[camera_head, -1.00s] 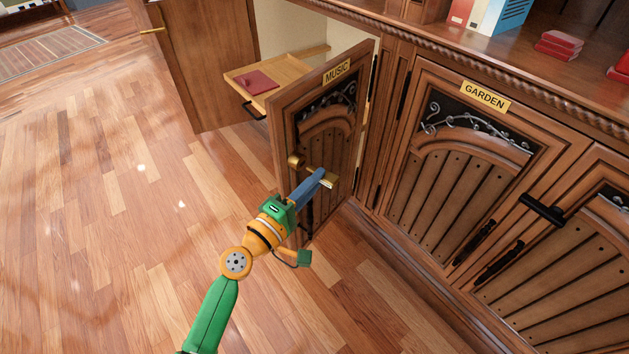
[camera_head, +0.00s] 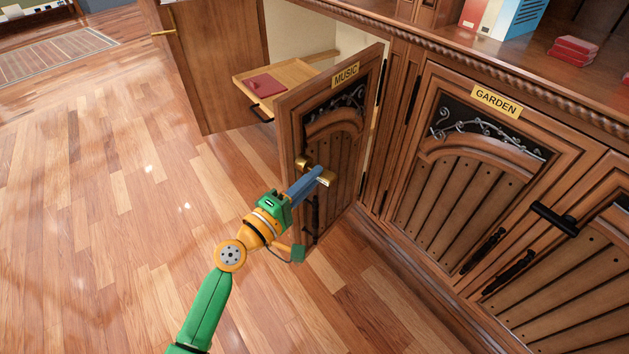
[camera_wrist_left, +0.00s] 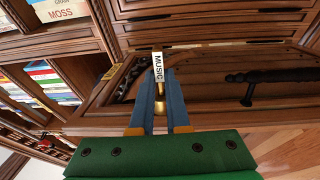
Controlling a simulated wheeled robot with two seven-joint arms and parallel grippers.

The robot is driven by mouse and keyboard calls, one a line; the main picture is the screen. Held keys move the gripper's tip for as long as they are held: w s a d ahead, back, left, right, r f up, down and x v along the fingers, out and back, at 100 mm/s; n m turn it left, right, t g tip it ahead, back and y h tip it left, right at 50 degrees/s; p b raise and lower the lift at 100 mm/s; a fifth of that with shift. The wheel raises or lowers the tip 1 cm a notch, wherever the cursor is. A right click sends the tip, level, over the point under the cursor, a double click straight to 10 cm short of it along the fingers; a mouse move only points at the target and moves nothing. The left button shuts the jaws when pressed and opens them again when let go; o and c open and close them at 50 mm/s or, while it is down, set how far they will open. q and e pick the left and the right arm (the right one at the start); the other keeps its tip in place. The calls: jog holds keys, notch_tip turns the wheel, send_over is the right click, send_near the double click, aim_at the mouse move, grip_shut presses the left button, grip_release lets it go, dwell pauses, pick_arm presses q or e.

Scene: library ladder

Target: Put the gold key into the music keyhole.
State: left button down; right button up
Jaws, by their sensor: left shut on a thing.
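The music door (camera_head: 330,150) carries a MUSIC label (camera_head: 345,75) and stands swung open from the cabinet. A gold keyhole fitting (camera_head: 302,163) sits on its face. My left gripper (camera_head: 322,174) is shut on the gold key (camera_head: 327,181), close in front of the door. The key's gold end shows right of the blue fingertips, and the keyhole is just left of them. In the left wrist view gold (camera_wrist_left: 160,90) shows between the fingers, below a white MUSIC label. The fingers hide the key's shaft, so I cannot tell whether its tip is inside the hole. My right gripper is not in view.
A wooden tray (camera_head: 308,72) with a red book (camera_head: 265,84) lies behind the music door. The shut GARDEN door (camera_head: 470,170) and its black handles are to the right. Open wooden floor (camera_head: 90,200) lies to the left.

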pick_arm(q)
jog(key=shift+w+a, duration=0.4)
jog(key=shift+a, duration=0.15)
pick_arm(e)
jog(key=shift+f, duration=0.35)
pick_arm(q)
jog(key=c, duration=0.8)
grip_release()
jog(key=b+v, duration=0.1)
jog(key=v, duration=0.6)
jog(key=shift+s, duration=0.1)
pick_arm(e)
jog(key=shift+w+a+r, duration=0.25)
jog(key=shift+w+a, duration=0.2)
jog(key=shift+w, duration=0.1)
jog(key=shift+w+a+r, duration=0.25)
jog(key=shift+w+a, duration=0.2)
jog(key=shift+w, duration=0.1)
